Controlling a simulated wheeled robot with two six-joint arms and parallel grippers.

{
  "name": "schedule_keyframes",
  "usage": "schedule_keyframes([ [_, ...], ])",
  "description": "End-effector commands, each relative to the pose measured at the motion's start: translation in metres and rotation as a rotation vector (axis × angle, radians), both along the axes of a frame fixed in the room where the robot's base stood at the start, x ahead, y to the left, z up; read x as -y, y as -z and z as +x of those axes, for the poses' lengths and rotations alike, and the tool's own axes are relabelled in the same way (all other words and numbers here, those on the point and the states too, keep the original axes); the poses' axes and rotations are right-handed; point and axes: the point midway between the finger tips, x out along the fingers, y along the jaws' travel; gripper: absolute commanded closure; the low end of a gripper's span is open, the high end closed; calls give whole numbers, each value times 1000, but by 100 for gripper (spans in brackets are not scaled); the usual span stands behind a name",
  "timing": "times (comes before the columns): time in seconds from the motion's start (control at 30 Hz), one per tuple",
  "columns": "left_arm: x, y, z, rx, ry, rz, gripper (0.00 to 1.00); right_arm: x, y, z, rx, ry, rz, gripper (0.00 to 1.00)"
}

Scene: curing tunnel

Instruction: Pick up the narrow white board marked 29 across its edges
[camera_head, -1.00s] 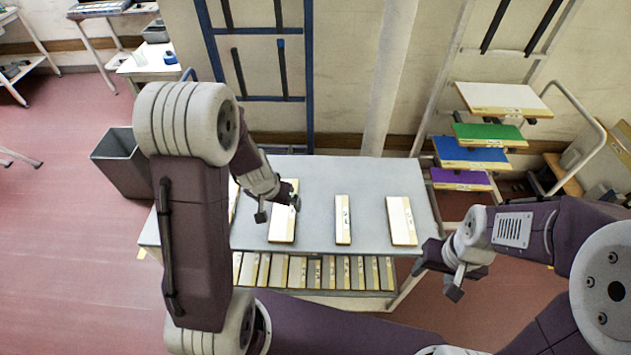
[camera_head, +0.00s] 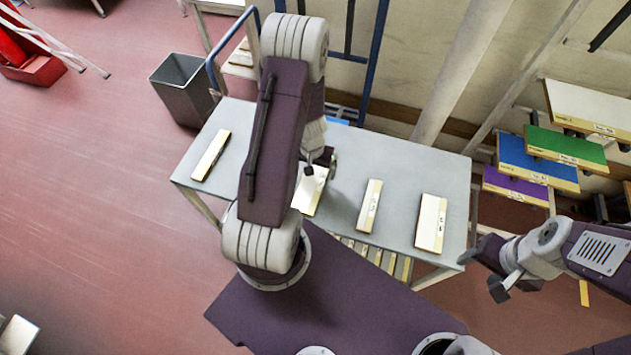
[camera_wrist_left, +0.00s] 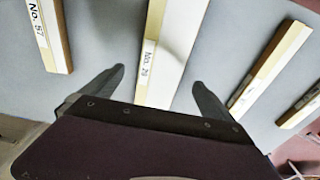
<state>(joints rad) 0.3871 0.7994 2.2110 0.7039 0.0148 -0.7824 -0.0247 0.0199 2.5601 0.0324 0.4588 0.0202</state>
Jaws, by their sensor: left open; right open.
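Several white boards with pale yellow edges lie apart on the grey table (camera_head: 400,183). A narrow board (camera_head: 369,206) lies right of centre; its label in the left wrist view (camera_wrist_left: 270,65) seems to start with 2, the last digit unclear. A wider board (camera_head: 312,192) lies left of it, partly hidden by my left arm. In the left wrist view its label (camera_wrist_left: 148,62) looks like 29 or similar. My left gripper (camera_head: 320,166) is open and empty above this wider board, fingers (camera_wrist_left: 158,78) either side of it in the picture. My right gripper (camera_head: 483,274) is open, off the table's right end.
A board marked 57 (camera_wrist_left: 50,35) lies at the table's left (camera_head: 210,155), and a wide board (camera_head: 431,222) at its right. More boards sit on a lower shelf. A grey bin (camera_head: 183,90) stands behind left. Coloured boards (camera_head: 538,163) sit on a rack at right.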

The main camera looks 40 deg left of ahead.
Motion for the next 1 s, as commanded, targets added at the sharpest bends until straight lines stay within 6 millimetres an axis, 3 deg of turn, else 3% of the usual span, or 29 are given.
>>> schedule_keyframes([
  [0.07, 0, 5, 0, 1, 0, 0, 2, 0, 4, 0, 1, 0, 0, 43],
  [0.2, 0, 35, 1, 0, 0, 0, 2, 0, 34, 0, 1, 0, 0, 43],
  [0.3, -1, 48, 2, 0, 0, 0, 2, 0, 44, 0, 1, 0, 0, 43],
  [0.6, -1, 49, 3, 0, 1, 0, 2, 0, 44, 0, 1, 0, 0, 43],
  [0.67, -1, 49, 3, 0, 1, 0, 16, 0, 44, 0, 1, 0, 0, 43],
  [0.87, -1, 49, 3, 0, 1, 0, 71, 0, 44, 0, 1, 0, 0, 43],
  [1.0, -1, 49, 3, 1, 1, 0, 74, 0, 44, 0, 1, 0, 0, 43],
])
